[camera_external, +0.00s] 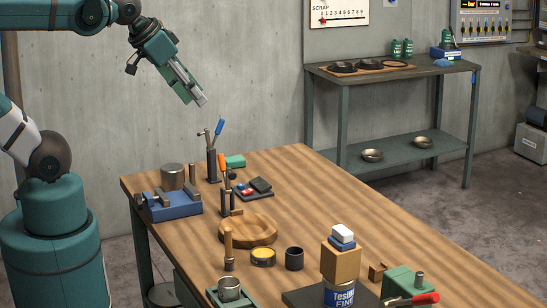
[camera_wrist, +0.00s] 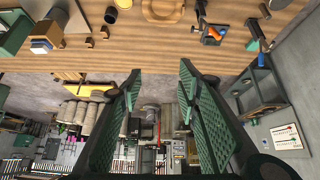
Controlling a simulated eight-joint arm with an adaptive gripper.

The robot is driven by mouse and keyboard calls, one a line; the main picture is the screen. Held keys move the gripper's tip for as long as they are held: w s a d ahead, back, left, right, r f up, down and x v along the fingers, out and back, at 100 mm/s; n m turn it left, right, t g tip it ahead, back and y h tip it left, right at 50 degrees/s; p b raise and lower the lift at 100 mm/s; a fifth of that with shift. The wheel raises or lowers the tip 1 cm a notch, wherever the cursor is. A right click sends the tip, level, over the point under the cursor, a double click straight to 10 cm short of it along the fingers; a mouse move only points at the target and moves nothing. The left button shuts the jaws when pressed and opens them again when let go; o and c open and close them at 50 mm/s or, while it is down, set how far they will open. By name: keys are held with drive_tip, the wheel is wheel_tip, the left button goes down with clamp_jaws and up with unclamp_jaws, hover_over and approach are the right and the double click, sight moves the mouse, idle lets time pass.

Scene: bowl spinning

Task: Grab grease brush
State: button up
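An upright tool with a wooden handle and a dark lower end (camera_external: 228,250) stands on the workbench left of the yellow tin; it may be the grease brush, but its bristles are too small to make out. Other handled tools, one blue (camera_external: 218,128) and one orange (camera_external: 222,160), stand in dark holders at the back left, so I cannot tell for sure which is the brush. My gripper (camera_external: 201,99) is high above the far left end of the bench, away from all of these. In the wrist view its two green padded fingers (camera_wrist: 161,76) are wide apart with nothing between them.
The wooden bench (camera_external: 310,190) holds a round wooden bowl (camera_external: 248,241), a yellow tin (camera_external: 263,258), a dark cup (camera_external: 294,258), a blue vise-like block (camera_external: 172,205) and a wooden block on a can (camera_external: 340,262). Its right rear surface is clear. A shelf table (camera_external: 345,82) stands behind.

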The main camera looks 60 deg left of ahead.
drive_tip(key=m, duration=0.1)
drive_tip(key=m+g+b, duration=0.7)
drive_tip(key=m+b, duration=0.2)
drive_tip(key=m, duration=0.5)
hover_over(229, 256)
drive_tip(key=f, duration=3.4)
drive_tip(key=shift+w+a, duration=0.15)
drive_tip(key=shift+a, duration=0.25)
drive_tip(key=shift+f, duration=0.15)
drive_tip(key=shift+f, duration=1.15)
drive_tip(key=shift+f, duration=0.1)
drive_tip(key=shift+f+b, duration=0.5)
drive_tip(key=shift+f, duration=2)
